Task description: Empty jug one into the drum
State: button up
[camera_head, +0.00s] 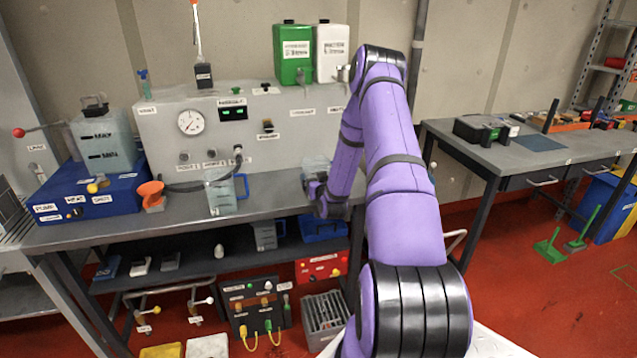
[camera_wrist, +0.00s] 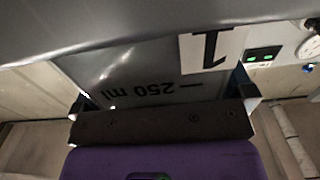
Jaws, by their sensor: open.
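Jug one (camera_wrist: 150,68) fills the middle of the wrist view, upside down there, translucent grey with a white "1" label and a "250 ml" mark. My gripper (camera_wrist: 165,100) is open, with its fingertips near both sides of the jug's lower picture edge; I cannot tell whether they touch it. In the head view my gripper (camera_head: 320,196) is low at the bench's right part, beside a clear vessel (camera_head: 316,164) that seems to be this jug, partly hidden by my arm. I cannot make out a drum for certain.
Another clear jug (camera_head: 221,194) with a blue handle stands left on the bench (camera_head: 275,202). A grey panel (camera_head: 285,140) with a gauge is behind. Green (camera_head: 292,52) and white (camera_head: 331,50) canisters stand on it. A blue bin (camera_head: 608,205) is at the far right.

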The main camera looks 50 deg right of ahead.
aim_at(314, 161)
jog(key=c, duration=0.8)
jog(key=shift+r, duration=2.05)
